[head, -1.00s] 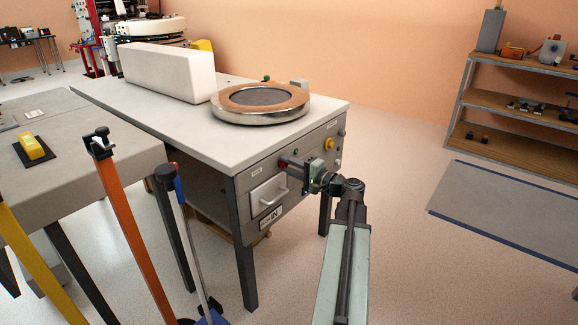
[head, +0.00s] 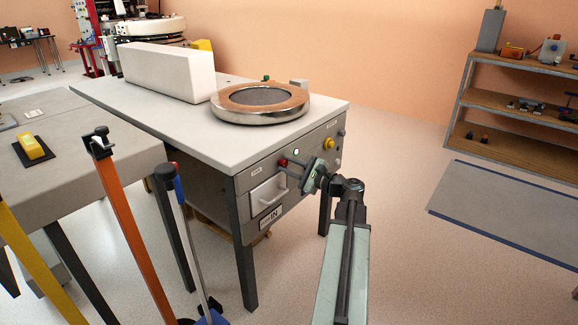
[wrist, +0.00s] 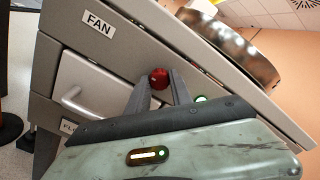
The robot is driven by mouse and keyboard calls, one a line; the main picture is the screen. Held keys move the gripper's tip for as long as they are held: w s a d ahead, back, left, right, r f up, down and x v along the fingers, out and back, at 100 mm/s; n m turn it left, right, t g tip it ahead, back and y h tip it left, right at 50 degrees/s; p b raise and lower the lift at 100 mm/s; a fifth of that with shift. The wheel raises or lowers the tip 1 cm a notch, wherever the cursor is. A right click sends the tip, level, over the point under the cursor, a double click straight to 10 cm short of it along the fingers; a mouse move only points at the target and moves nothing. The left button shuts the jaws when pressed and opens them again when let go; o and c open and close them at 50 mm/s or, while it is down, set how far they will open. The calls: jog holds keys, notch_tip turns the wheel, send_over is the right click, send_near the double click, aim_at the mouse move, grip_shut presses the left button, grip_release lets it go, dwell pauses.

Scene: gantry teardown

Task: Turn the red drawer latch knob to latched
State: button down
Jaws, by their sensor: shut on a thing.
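The red drawer latch knob (head: 283,162) is on the front panel of the grey bench, above and right of the white drawer (head: 267,194). In the wrist view the knob (wrist: 158,78) sits between the tips of my two dark fingers. My gripper (head: 288,165) is shut on the knob, with its body tilted. The drawer (wrist: 88,92) looks closed, and its handle faces out. A green light (head: 296,152) is lit beside the knob. The knob's pointer or latch mark cannot be made out.
A yellow knob (head: 329,144) and other small controls are farther right on the panel. A round metal-rimmed plate (head: 262,101) and a white block (head: 168,70) stand on the bench. Upright orange (head: 118,205) and yellow bars stand at the left front.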

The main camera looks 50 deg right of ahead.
jog(key=shift+f+m, duration=0.1)
jog(key=shift+m, duration=0.2)
jog(key=c, duration=1.1)
grip_release()
jog(key=shift+c, duration=0.2)
jog(key=s, duration=0.8)
jog(key=shift+d, duration=0.35)
